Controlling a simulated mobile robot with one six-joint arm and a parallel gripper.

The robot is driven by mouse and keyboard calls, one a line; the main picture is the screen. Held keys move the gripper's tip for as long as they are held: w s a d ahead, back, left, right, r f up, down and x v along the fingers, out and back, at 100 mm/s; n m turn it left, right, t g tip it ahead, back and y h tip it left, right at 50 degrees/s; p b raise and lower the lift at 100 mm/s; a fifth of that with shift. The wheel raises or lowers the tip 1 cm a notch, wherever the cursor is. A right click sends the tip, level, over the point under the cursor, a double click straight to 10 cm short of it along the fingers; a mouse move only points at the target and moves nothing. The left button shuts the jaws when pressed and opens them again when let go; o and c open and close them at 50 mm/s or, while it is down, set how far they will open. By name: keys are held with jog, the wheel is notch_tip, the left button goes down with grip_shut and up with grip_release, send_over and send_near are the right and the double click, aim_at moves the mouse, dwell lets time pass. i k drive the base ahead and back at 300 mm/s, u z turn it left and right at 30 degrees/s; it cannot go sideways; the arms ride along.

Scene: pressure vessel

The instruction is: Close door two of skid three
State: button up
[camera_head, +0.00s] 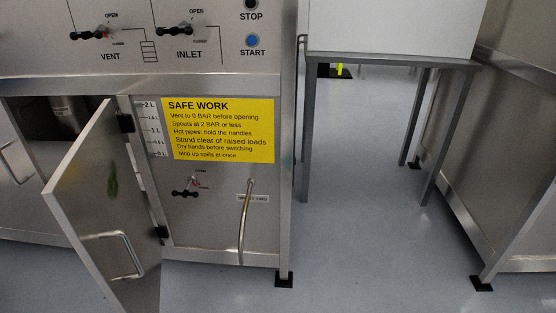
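A grey metal cabinet door (108,205) at the lower left stands open, swung out toward me. Its dark hinges (126,123) are on its right edge, beside the panel with the yellow sign. A bent bar handle (113,254) is on the door's face near its lower free edge. The dark compartment (32,130) behind it is partly visible, with a metal cylinder (63,117) inside. No door or skid number is readable. My gripper is not in view.
The skid panel (215,215) carries a yellow SAFE WORK sign (219,130), a small valve handle and a long curved spout (245,220). VENT and INLET valves and STOP and START buttons are above. A grey-legged stand (390,58) is at right. Grey floor (370,230) between is clear.

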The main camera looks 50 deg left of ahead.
aim_at(95, 195)
jog(key=u, duration=2.95)
jog(key=i, duration=0.95)
jog(key=z, duration=0.6)
jog(key=k, duration=1.1)
jog(key=u, duration=0.75)
